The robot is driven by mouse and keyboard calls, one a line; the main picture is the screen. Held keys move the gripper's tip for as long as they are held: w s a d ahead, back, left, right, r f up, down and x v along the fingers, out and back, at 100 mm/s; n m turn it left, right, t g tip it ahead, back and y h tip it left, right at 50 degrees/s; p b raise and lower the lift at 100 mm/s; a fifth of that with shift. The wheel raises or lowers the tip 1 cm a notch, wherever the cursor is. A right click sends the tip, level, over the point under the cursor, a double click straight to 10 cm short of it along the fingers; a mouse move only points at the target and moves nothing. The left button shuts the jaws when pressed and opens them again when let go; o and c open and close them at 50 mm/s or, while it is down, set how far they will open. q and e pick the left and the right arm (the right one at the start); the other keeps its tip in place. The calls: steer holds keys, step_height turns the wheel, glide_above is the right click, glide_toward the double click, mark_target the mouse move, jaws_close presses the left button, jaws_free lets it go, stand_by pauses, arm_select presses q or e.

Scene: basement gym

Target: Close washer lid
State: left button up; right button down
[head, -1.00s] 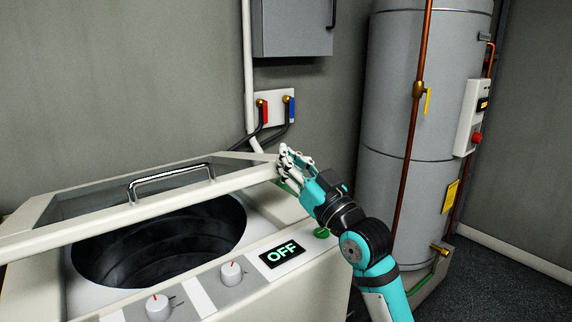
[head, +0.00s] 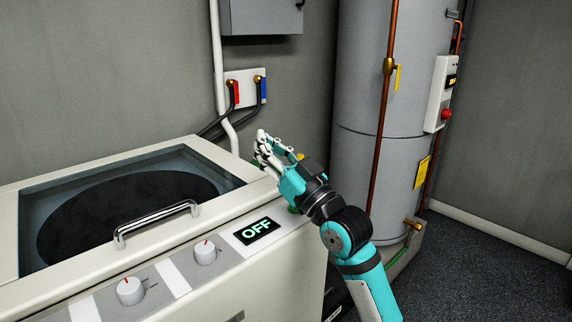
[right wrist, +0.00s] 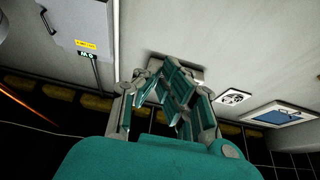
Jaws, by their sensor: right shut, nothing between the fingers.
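The washer (head: 275,268) stands at the lower left of the head view, with a cream body, knobs and a display reading OFF. Its lid (head: 80,268) is a pale frame around a dark see-through panel, with a chrome handle (head: 158,222) at the front. The lid lies down over the drum opening and looks flush with the top. My left gripper is out of view.
A tall grey water tank (head: 385,120) with a copper pipe (head: 384,130) stands right behind my right arm. A tap plate (head: 246,88) with red and blue valves and dark hoses is on the wall behind the washer. The floor at right is clear.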

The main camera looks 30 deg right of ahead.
steer(key=v, duration=1)
steer(key=shift+s, duration=0.15)
